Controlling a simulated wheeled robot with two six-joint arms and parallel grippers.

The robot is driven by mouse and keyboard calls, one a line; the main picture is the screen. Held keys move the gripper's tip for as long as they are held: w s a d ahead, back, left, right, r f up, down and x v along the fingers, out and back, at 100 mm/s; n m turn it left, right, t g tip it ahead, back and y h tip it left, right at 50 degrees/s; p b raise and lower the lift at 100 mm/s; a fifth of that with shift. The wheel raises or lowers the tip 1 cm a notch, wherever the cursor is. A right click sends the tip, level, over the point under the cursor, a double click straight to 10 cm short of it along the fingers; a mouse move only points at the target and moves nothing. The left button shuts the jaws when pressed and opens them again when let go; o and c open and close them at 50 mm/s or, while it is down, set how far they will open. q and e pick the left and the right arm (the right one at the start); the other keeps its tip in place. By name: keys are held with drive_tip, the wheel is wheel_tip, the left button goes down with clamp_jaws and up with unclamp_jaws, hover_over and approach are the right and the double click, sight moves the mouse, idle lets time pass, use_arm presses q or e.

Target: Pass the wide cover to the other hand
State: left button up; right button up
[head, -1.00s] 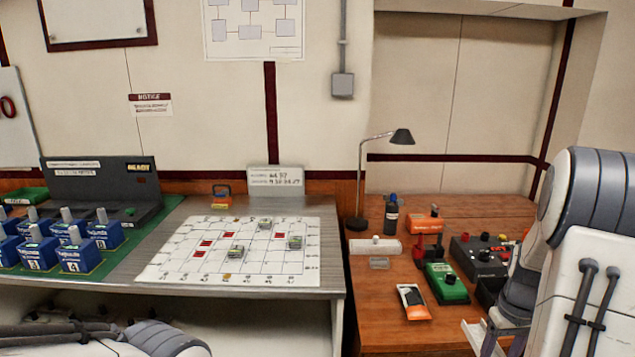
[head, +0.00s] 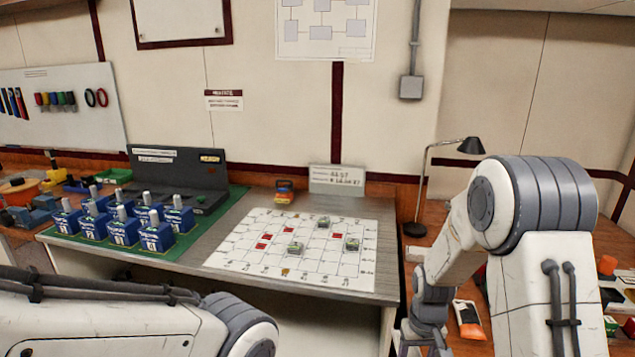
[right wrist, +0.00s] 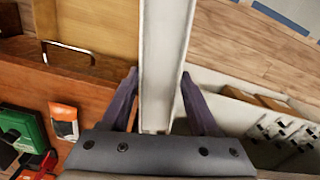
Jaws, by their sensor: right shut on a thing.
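The wide cover (right wrist: 160,45) is a long, pale, channel-shaped piece with raised edges. In the right wrist view it runs from the top edge down between my right fingers. My right gripper (right wrist: 160,84) is shut on it, one dark finger on each side. In the head view my right gripper (head: 424,346) is low at the bottom edge, in front of the gap by the wooden desk, and the cover cannot be made out clearly there. My left arm enters at the bottom left of the head view; its gripper is out of frame.
A white grid sheet (head: 235,245) with small blocks lies on the grey bench (head: 215,222). Blue breaker units (head: 123,230) stand on a green mat at its left. The wooden desk (head: 432,212) with a black lamp (head: 470,146) is partly behind my right arm.

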use_arm(q)
drive_tip(key=shift+r, duration=0.25)
drive_tip(key=o, duration=0.4)
drive_tip(key=shift+c, duration=0.2)
drive_tip(key=o, duration=0.4)
drive_tip(key=shift+w, duration=0.2)
drive_tip(key=w+a+f+m+g+h, duration=0.1)
drive_tip(key=w+a+f+m, duration=0.3)
drive_tip(key=w, duration=0.6)
drive_tip(key=w+a+r+m+h, duration=0.1)
drive_tip(key=w+a+m, duration=0.1)
drive_tip(key=w+m, duration=0.6)
drive_tip(key=w+a+f+m+g+h, duration=0.1)
drive_tip(key=w+a+f+m, duration=0.15)
drive_tip(key=w, duration=0.95)
drive_tip(key=x, duration=1.1)
drive_tip(key=shift+t, duration=0.3)
use_arm(e)
drive_tip(key=w+a+n, duration=0.2)
drive_tip(key=a+n, duration=0.5)
drive_tip(key=a, duration=0.6)
drive_tip(key=w+a+n, duration=0.1)
drive_tip(key=a+n, duration=0.7)
drive_tip(key=a, duration=0.5)
drive_tip(key=shift+w+f, duration=0.15)
drive_tip(key=shift+w, duration=0.25)
